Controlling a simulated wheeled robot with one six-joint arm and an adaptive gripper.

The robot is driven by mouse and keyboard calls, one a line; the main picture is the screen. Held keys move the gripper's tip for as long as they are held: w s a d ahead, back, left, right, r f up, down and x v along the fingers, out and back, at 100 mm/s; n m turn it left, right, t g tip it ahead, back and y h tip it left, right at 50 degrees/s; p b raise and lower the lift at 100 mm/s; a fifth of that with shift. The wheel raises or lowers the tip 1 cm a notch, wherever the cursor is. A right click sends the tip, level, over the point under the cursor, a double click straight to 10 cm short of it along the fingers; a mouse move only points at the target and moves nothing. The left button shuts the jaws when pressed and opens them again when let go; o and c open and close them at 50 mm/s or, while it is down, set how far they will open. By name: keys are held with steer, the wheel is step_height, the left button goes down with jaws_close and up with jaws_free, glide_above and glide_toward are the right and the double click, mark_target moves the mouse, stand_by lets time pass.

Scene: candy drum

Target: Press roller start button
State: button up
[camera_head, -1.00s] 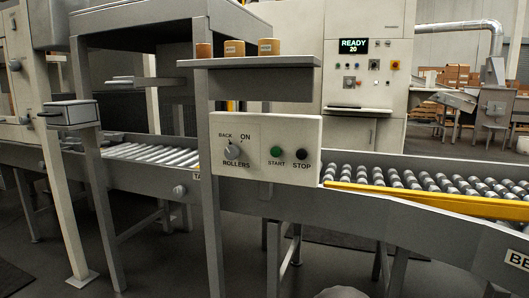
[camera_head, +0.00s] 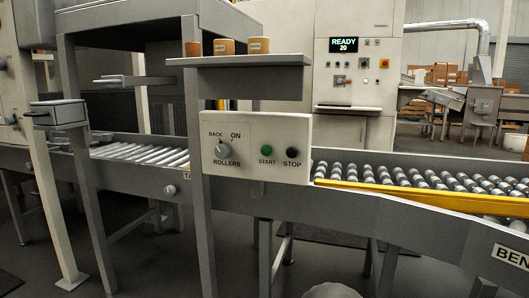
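The roller control panel (camera_head: 240,171) is a pale box fixed to the front of the grey frame, in the middle of the head view. Its green START button (camera_head: 266,150) sits right of centre, with the dark STOP button (camera_head: 292,152) beside it. A rotary ROLLERS knob (camera_head: 222,149) with BACK and ON marks is on the left; its pointer appears tilted toward BACK. Nothing covers the panel.
A grey shelf (camera_head: 240,62) with several tan tubs juts out above the panel. A roller conveyor (camera_head: 420,177) with a yellow rail (camera_head: 420,196) runs to the right. A machine with a READY 20 display (camera_head: 343,45) stands behind. A grey post (camera_head: 60,200) stands at left.

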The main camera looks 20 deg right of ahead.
jaws_close()
stand_by(1.4)
